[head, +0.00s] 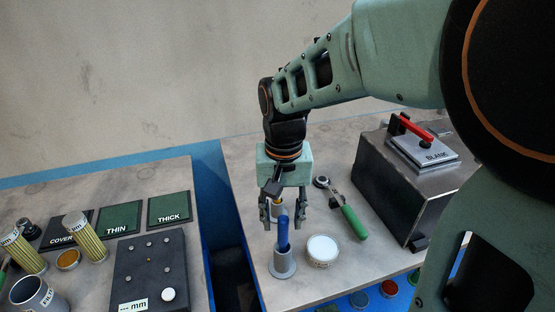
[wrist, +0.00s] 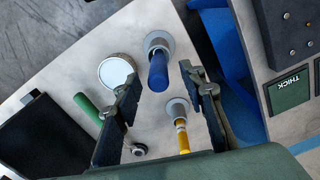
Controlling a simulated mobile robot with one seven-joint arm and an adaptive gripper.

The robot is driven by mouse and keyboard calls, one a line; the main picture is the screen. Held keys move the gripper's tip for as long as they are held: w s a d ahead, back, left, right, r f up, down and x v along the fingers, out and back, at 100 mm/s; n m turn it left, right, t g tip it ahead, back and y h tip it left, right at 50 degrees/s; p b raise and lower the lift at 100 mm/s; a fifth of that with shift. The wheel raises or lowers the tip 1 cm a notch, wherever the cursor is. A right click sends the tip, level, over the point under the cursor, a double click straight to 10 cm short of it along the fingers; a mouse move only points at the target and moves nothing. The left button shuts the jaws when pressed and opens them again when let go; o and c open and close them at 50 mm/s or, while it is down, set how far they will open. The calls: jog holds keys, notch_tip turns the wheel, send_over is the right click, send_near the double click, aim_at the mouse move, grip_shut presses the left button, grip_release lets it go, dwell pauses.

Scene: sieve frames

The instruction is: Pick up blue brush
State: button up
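The blue brush (head: 284,235) stands upright in a grey round holder (head: 282,266) near the front left edge of the right-hand table. It also shows in the wrist view (wrist: 158,72), its blue handle pointing toward the camera. My gripper (head: 285,221) is open and points down, with its fingers spread. In the head view it hangs behind and above the brush, whose top overlaps the gap between the fingers. In the wrist view the handle lies between the fingertips in the picture; no contact is visible. The brush's lower end is hidden in its holder.
A yellow-handled tool (wrist: 182,138) stands in a second holder (wrist: 178,108) close to my gripper. A white-topped jar (head: 322,249) and a green-handled tool (head: 354,222) are to the right. A metal box (head: 397,190) stands farther right. A gap separates the two tables.

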aim_at(283, 231)
notch_tip(283, 231, down, 5)
jog(key=shift+d+r, duration=0.1)
jog(key=shift+r, duration=0.05)
grip_shut()
